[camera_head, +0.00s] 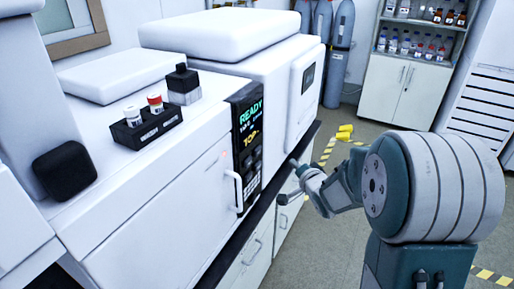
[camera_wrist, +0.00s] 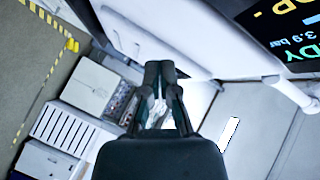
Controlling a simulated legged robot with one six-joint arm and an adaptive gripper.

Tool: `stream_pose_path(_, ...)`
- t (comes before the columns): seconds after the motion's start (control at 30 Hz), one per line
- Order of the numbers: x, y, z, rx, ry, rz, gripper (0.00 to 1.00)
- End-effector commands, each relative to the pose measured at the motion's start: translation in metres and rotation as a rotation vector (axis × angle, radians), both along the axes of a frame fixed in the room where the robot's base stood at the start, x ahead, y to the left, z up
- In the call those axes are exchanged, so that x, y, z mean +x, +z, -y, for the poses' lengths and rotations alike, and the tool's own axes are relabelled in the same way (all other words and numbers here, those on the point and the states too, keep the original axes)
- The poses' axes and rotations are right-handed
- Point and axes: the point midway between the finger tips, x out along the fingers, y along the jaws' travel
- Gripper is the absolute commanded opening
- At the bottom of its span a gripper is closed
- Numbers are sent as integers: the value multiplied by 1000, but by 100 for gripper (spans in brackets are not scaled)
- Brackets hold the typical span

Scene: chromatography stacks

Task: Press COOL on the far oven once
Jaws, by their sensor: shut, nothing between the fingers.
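The black control panel (camera_head: 247,135) stands upright on the white instrument front, with green READY text and yellow text. Dark keys (camera_head: 250,165) sit in its lower half; their labels are too small to read, so I cannot tell which is COOL. My gripper (camera_head: 297,165) is to the right of the panel's lower part; I cannot tell whether it touches anything. In the wrist view my gripper (camera_wrist: 161,68) is shut and empty, its two dark fingertips together. Part of the lit display (camera_wrist: 288,28) shows there at the upper right, rotated; no keys are clearly seen.
A white oven door with a handle (camera_head: 238,190) is left of the panel. Vials in a black rack (camera_head: 146,128) stand on top. Gas cylinders (camera_head: 338,50) and a shelved cabinet (camera_head: 408,85) are behind. A yellow object (camera_head: 344,132) lies on the floor by striped tape.

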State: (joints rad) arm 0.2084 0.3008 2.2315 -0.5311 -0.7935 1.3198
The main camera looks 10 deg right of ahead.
Motion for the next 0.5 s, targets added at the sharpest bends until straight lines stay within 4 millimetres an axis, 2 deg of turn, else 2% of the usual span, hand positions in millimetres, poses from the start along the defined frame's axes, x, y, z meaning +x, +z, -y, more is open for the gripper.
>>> stream_pose_path(0.27, 2, 0, -4, -5, -1, -2, 0)
stream_pose_path(0.5, 17, -1, -26, -5, 3, -2, 0)
